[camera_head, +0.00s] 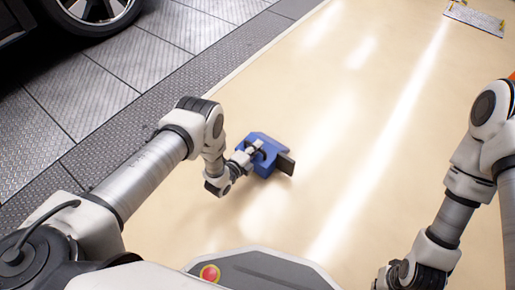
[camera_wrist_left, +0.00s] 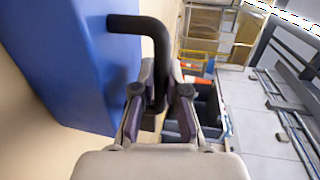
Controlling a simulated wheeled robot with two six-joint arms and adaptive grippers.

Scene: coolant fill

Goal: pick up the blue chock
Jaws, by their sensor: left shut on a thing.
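The blue chock (camera_head: 265,140) is on or just above the beige floor near the middle of the head view, with a dark plate at its right side. In the left wrist view the chock's blue face (camera_wrist_left: 75,60) fills the left, and its bent black handle (camera_wrist_left: 155,35) rises beside it. My left gripper (camera_head: 250,153) is at the chock. In the wrist view its two fingers (camera_wrist_left: 162,88) are closed around the black handle. I cannot tell whether the chock touches the floor.
A dark vehicle with a wheel (camera_head: 92,8) stands at the upper left on grey tread plates (camera_head: 140,58). A light panel with yellow edging (camera_head: 474,18) lies at the upper right. The beige floor (camera_head: 350,120) around the chock is clear.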

